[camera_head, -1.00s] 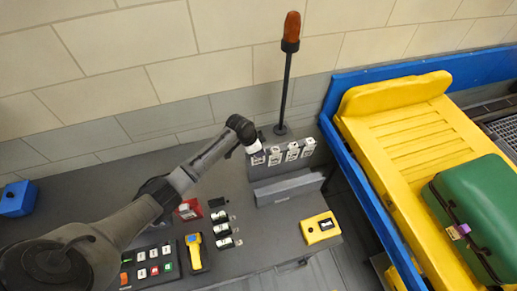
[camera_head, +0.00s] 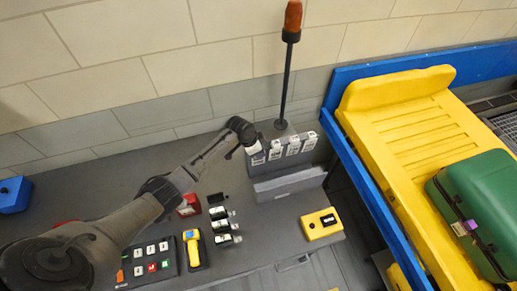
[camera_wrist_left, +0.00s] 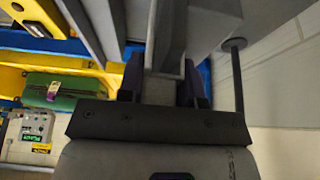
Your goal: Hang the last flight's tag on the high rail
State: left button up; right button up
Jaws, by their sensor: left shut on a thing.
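The grey rail stand (camera_head: 290,160) stands on the desk, with several white tags along its upper edge. My left gripper (camera_head: 249,147) is at the left end of the upper rail, shut on the leftmost white tag (camera_head: 257,158). The other tags (camera_head: 293,146) hang in a row to the right of it. In the left wrist view my left gripper (camera_wrist_left: 163,88) has its dark fingers around something grey, and the tag itself is hard to make out there. Whether that tag rests on the rail cannot be told. My right gripper is not in view.
A beacon pole (camera_head: 285,85) rises behind the rail. Black-and-white items (camera_head: 222,227), a yellow scanner (camera_head: 194,249), a button panel (camera_head: 150,262) and a yellow box (camera_head: 321,224) lie on the desk. A yellow tray (camera_head: 415,135) and green suitcase (camera_head: 485,210) are at right.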

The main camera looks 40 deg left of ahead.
pick_arm(q)
jog(key=o, duration=1)
jog(key=shift+r, duration=0.1)
jog(key=v, duration=1.3)
jog(key=shift+r+b, duration=0.3)
jog(key=shift+s+n, duration=0.1)
jog(key=shift+n, duration=0.2)
